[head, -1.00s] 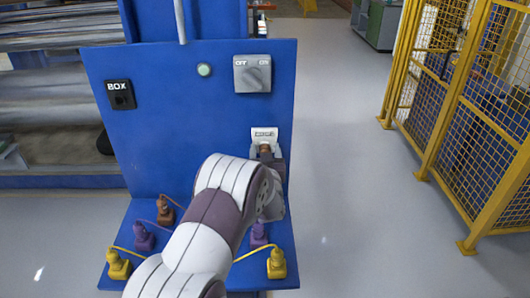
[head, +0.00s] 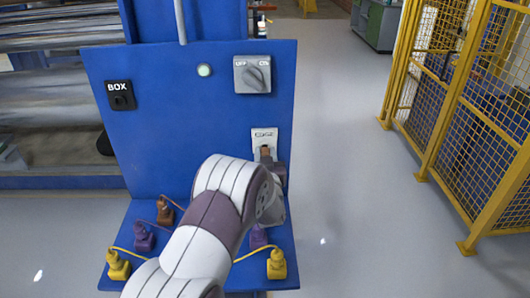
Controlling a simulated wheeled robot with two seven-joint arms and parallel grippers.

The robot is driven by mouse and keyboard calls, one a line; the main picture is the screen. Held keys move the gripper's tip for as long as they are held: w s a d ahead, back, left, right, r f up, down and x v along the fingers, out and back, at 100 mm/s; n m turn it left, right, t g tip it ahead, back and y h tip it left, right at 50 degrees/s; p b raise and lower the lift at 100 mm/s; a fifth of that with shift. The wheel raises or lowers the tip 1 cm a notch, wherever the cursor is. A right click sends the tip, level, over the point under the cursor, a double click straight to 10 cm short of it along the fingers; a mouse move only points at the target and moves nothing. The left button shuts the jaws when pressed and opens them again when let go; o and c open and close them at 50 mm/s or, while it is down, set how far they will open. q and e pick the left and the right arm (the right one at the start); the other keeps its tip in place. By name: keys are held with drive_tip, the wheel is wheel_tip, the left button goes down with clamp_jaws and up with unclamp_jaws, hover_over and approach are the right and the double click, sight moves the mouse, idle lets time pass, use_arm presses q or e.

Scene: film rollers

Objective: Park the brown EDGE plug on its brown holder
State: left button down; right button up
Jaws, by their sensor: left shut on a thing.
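The EDGE socket plate (head: 264,134), white, is on the right part of the blue upright panel. The brown EDGE plug (head: 265,153) shows just below the word EDGE, in front of the plate. I cannot tell whether it is still in the socket. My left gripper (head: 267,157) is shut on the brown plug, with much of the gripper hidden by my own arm. The brown holder for this plug cannot be made out; my arm covers the middle of the blue shelf. My right gripper is out of view.
The blue shelf (head: 199,212) carries a brown plug (head: 165,211), purple plugs (head: 144,238) (head: 258,237) and yellow plugs (head: 118,265) (head: 277,264). The panel has a BOX socket (head: 121,95), a light (head: 204,70) and a rotary switch (head: 252,75). Yellow fencing (head: 455,130) stands right.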

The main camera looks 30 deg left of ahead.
use_arm(q)
drive_tip(key=shift+p+v, duration=0.5)
drive_tip(key=shift+v, duration=1.9)
drive_tip(key=p+v, duration=0.2)
drive_tip(key=v, duration=0.9)
